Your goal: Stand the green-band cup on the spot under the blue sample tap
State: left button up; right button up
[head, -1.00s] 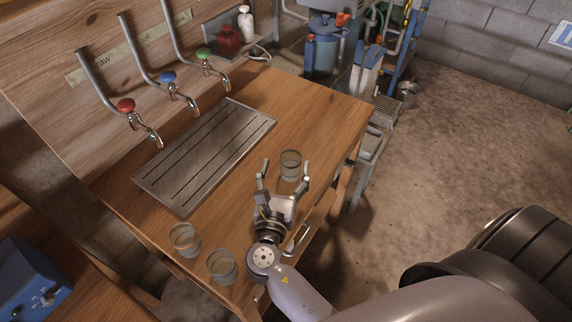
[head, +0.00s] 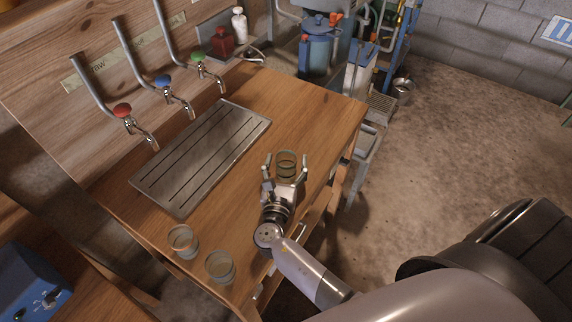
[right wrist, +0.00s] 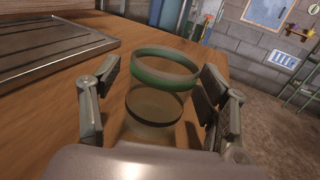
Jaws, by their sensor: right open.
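The green-band cup (right wrist: 160,95) is a clear glass with a green ring near its rim. It stands upright on the wooden table, and it also shows in the head view (head: 286,164). My right gripper (head: 285,166) is open, with one finger on each side of the cup. In the right wrist view its fingers (right wrist: 160,100) flank the cup with small gaps that look clear. The blue sample tap (head: 163,81) is the middle one of three, above the slotted metal drip tray (head: 150,186). No cup stands on the tray. My left gripper is not in view.
Two other clear cups stand at the table's near left, one (head: 183,241) with an orange-brown band and one (head: 220,266) with an unclear band. A red tap (head: 122,110) and a green tap (head: 197,56) flank the blue one. The table between tray and cup is clear.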

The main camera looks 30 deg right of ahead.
jog(key=shift+c, duration=0.3)
jog(key=c, duration=1.3)
jog(key=shift+o, duration=0.2)
